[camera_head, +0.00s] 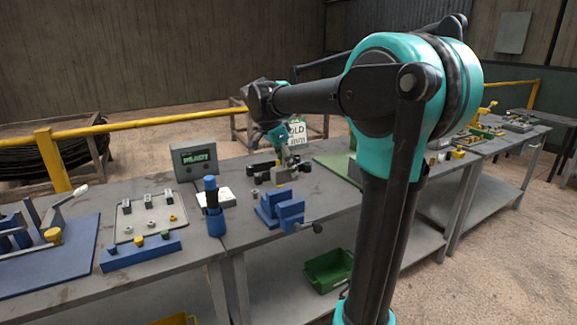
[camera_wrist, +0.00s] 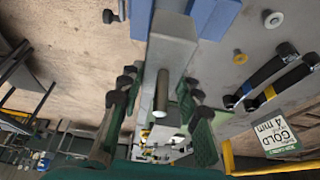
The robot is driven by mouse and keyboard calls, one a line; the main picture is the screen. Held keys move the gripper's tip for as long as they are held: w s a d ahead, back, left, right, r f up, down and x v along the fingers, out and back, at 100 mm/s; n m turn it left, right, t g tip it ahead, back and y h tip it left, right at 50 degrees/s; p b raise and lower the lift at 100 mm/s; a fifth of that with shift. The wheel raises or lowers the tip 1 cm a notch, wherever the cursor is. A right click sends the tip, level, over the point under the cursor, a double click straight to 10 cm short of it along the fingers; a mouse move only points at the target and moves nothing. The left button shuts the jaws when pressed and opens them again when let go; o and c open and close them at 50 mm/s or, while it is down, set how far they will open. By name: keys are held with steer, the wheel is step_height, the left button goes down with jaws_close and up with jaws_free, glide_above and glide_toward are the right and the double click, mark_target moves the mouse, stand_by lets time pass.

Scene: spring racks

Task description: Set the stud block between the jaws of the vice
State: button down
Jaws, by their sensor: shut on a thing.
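The stud block (camera_wrist: 172,45) is a pale grey block with a round metal stud pointing toward the wrist camera. My gripper (camera_wrist: 160,88) is shut on it, with one dark finger on each side. In the head view my gripper (camera_head: 281,163) hangs just behind the vice, with its fingertips small and partly hard to make out. The blue vice (camera_head: 284,210) stands at the bench's front edge, with its handle at the right. Parts of its blue jaws show at the top of the wrist view (camera_wrist: 213,14), beyond the block. I cannot tell whether the block touches them.
A blue holder (camera_head: 214,215), a grey tray with small parts (camera_head: 128,228) and a display box (camera_head: 194,160) are left of the vice. A green bin (camera_head: 328,270) is on the lower shelf.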

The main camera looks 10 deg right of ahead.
mark_target(289, 179)
steer(key=shift+f, duration=2.5)
steer(key=shift+f, duration=1.3)
steer(key=shift+c, duration=2.4)
jaws_free()
steer(key=shift+r, duration=3.5)
